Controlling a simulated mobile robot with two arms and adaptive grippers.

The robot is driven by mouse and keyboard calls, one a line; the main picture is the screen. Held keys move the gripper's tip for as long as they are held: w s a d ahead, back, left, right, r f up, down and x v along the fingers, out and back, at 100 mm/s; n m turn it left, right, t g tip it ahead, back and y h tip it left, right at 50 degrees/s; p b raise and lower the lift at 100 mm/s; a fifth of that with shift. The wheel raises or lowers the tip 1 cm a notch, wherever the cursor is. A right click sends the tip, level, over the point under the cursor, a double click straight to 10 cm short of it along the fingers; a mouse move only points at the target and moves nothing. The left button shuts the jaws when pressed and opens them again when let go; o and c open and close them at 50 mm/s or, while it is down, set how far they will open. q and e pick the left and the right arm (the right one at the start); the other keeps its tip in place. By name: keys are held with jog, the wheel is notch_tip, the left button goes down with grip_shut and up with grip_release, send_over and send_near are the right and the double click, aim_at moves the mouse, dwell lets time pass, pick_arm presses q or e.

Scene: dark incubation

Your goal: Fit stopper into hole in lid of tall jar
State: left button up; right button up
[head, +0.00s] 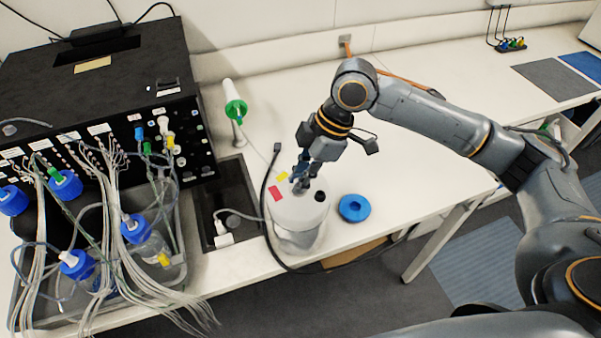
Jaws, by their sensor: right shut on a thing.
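The tall jar (297,238) stands near the bench's front edge, with a pale lid (287,213) that carries a red and a yellow label. A small black round spot (320,196) shows on the lid's right side; I cannot tell whether it is a hole or a dark plug. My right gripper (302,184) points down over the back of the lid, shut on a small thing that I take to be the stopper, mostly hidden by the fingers. I cannot tell whether it touches the lid or sits in a hole. My left gripper is not in view.
A blue ring-shaped piece (354,208) lies on the bench right of the jar. A black cable (266,222) loops around the jar's left. A black instrument (100,90) with tubing and blue-capped bottles fills the left. The bench to the right is mostly clear.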

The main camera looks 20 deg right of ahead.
jog(key=shift+f, duration=0.35)
jog(key=o, duration=0.9)
jog(key=shift+r, duration=0.1)
jog(key=v, duration=1.2)
